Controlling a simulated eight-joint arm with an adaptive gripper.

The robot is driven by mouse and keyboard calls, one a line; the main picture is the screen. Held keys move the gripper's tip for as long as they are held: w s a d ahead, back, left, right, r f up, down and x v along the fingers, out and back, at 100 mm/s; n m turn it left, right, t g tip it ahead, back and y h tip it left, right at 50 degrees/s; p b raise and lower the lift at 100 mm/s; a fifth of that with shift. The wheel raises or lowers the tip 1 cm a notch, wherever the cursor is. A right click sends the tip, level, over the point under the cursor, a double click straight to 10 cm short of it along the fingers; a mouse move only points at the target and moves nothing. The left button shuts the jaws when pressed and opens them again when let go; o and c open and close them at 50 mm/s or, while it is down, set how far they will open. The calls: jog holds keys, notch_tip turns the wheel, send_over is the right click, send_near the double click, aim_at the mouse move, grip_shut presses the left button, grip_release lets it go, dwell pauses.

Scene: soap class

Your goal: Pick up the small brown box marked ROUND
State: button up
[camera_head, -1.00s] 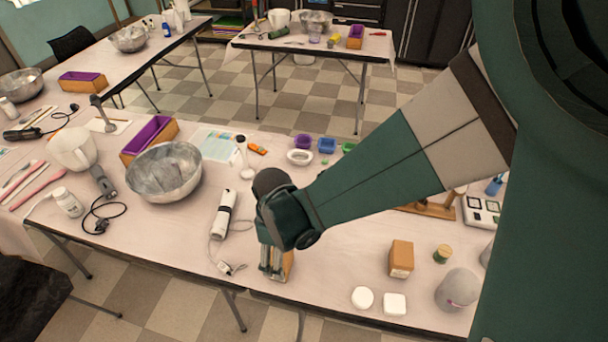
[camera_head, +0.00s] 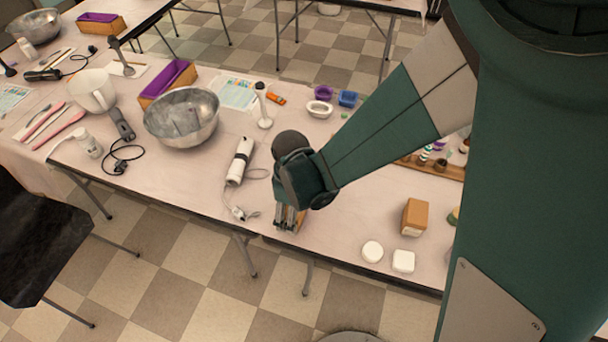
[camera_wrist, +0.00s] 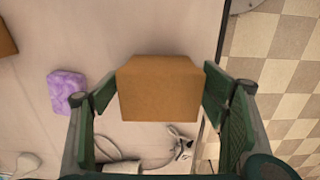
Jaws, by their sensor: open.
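A small brown box (camera_wrist: 158,90) sits between the two fingers of my gripper (camera_wrist: 168,105) in the wrist view. The fingers are spread, one on each side of it. No marking is readable on its visible faces. In the head view my gripper (camera_head: 290,217) points down near the table's front edge and hides most of this box (camera_head: 301,220). A second brown box (camera_head: 414,217) stands upright to the right with a pale label low on it, too small to read.
A round white piece (camera_head: 372,251) and a square white piece (camera_head: 403,261) lie near the front edge. A white stick blender (camera_head: 240,162) with its cord lies left of my gripper, and a metal bowl (camera_head: 181,117) stands farther left. A purple block (camera_wrist: 66,90) shows in the wrist view.

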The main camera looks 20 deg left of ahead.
dwell(0.4)
jog(key=c, duration=1.1)
jog(key=shift+r, duration=0.1)
jog(key=shift+c, duration=0.2)
jog(key=shift+r+p, duration=1.15)
jog(key=shift+r, duration=3.75)
